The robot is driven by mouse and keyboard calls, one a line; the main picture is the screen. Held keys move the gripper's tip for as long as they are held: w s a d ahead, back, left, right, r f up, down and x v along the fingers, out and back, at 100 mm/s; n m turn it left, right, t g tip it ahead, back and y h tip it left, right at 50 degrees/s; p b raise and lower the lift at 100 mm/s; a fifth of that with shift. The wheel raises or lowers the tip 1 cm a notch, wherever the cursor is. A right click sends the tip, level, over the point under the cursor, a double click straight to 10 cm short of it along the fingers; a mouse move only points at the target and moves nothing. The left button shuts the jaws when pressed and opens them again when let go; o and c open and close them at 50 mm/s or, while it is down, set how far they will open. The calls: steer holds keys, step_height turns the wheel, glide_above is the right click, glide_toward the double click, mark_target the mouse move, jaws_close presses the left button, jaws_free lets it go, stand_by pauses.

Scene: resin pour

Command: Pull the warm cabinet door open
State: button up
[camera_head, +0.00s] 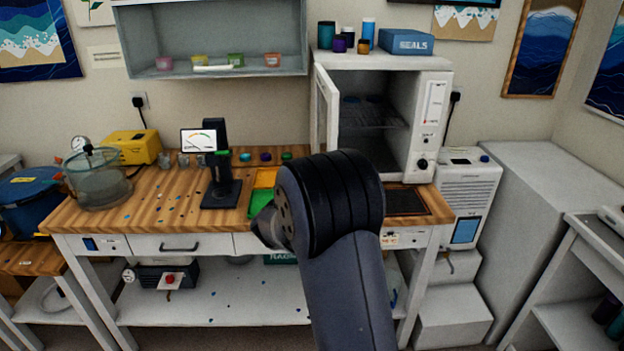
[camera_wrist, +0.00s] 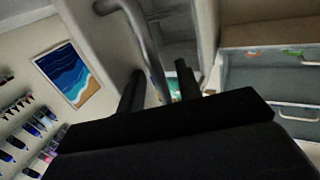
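The warm cabinet (camera_head: 433,120) is a white box with a control panel, standing at the back right of the bench. Its door (camera_head: 328,105) stands open, swung out on the left side, and the dark inside with a wire shelf shows. In the wrist view a grey bar handle (camera_wrist: 149,48) runs down towards the space between my fingers. My gripper (camera_wrist: 160,90) has its two dark fingers apart, one on each side of the bar's lower end. Whether they touch the bar cannot be told. In the head view my arm hides the gripper.
Teal, blue and dark containers and a blue box (camera_head: 406,42) stand on top of the cabinet. A black stand (camera_head: 222,185) and a glass vessel (camera_head: 97,180) are on the wooden bench (camera_head: 150,205). A white unit (camera_head: 465,190) stands right of the bench.

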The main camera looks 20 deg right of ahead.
steer(key=b+v, duration=0.2)
steer(key=v, duration=0.9)
steer(key=shift+w+d, duration=0.1)
steer(key=p+x, duration=0.2)
steer(key=x, duration=0.8)
steer(key=shift+w+d, duration=0.2)
steer(key=shift+d, duration=0.05)
steer(key=shift+d+f, duration=0.1)
steer(key=shift+f, duration=0.05)
steer(key=shift+s, duration=0.1)
